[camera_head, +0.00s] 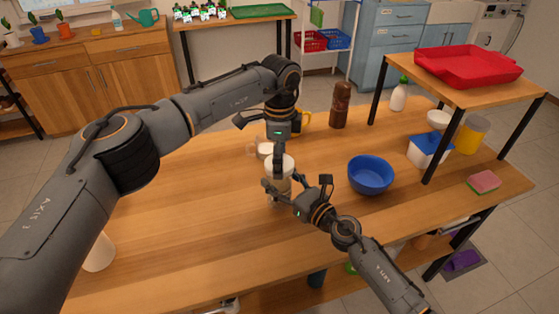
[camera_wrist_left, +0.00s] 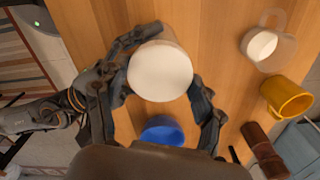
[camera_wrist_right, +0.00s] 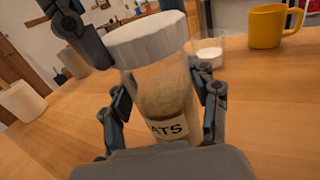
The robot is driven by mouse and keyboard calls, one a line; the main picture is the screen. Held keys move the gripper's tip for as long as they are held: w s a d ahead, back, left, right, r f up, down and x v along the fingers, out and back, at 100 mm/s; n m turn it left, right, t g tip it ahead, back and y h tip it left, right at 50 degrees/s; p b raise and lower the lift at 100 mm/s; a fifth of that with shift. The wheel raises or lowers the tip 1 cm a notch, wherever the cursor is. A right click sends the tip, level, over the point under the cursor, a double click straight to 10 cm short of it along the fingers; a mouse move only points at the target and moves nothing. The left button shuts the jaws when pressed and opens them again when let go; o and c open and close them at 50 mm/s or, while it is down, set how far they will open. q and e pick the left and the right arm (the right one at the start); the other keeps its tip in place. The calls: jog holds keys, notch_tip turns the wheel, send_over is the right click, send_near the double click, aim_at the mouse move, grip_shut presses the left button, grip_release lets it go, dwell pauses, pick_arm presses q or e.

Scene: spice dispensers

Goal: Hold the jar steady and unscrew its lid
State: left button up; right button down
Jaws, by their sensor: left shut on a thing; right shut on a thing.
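The jar (camera_head: 283,187) stands upright on the wooden table, clear-walled, with pale grainy contents and a label ending in "ATS" (camera_wrist_right: 168,130). Its white ribbed lid (camera_wrist_right: 147,40) is on the jar's mouth; the left wrist view shows the lid (camera_wrist_left: 160,71) from above. My left gripper (camera_head: 279,160) points down from above, its fingers on either side of the lid, shut on it. My right gripper (camera_wrist_right: 162,105) comes in from the front right, its fingers on both sides of the jar's body, shut on it. The lid's thread is hidden.
A glass mug with white contents (camera_head: 265,150) and a yellow mug (camera_head: 305,123) stand behind the jar. A raised shelf with a red tray (camera_head: 468,66) stands right. The table's left is mostly clear.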

pick_arm(q)
jog(key=shift+r, duration=0.65)
jog(key=shift+r, duration=2)
pick_arm(e)
jog(key=shift+c, duration=1.4)
grip_release()
